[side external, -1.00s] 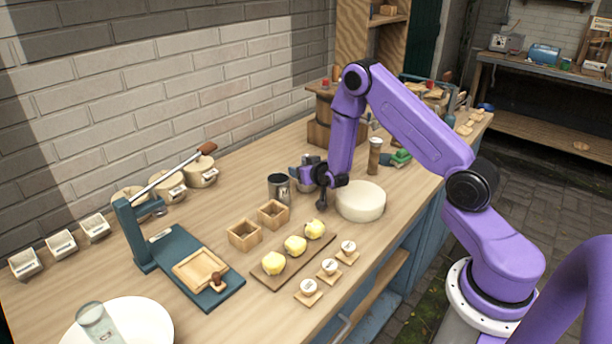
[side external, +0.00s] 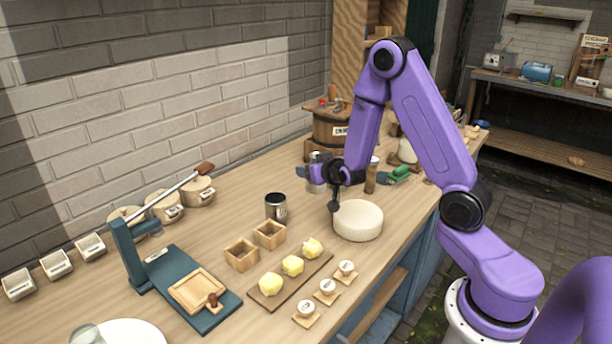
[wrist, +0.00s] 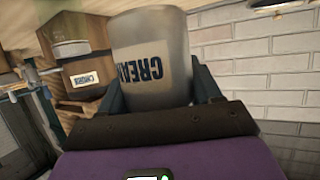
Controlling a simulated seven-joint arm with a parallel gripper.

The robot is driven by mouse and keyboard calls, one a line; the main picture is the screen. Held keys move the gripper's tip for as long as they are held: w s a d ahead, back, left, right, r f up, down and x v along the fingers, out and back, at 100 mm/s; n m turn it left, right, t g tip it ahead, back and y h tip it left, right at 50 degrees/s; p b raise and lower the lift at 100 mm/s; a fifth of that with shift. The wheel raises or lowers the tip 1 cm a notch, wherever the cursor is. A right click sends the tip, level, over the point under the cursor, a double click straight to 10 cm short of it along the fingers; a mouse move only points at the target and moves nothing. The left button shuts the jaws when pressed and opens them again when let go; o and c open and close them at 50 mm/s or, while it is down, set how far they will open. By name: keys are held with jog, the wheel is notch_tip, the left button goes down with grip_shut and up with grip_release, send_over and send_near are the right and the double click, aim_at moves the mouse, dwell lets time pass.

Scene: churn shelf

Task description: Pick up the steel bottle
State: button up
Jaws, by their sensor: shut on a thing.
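A grey, metallic-looking bottle labelled CREAM (wrist: 155,45) stands between the fingers of my gripper (wrist: 158,88) in the wrist view, with a finger on each side of it. Its label appears upside down there. In the side view my gripper (side external: 320,173) is shut around this bottle (side external: 316,158), which looks about upright behind the white round block. The bottle's lower part is partly hidden by my gripper, so I cannot tell how far it is off the table.
A dark steel cup (side external: 276,208) stands left of my gripper, and a white round block (side external: 358,221) in front. The wooden churn (side external: 334,128) is close behind. Wooden boxes (side external: 242,254) and a board of yellow lumps (side external: 290,278) lie nearer. A brown-bodied jar (side external: 371,176) is at right.

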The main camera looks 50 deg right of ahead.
jog(key=d+v, duration=0.1)
jog(key=v, duration=0.7)
jog(key=shift+s+r, duration=0.3)
jog(key=shift+s, duration=0.15)
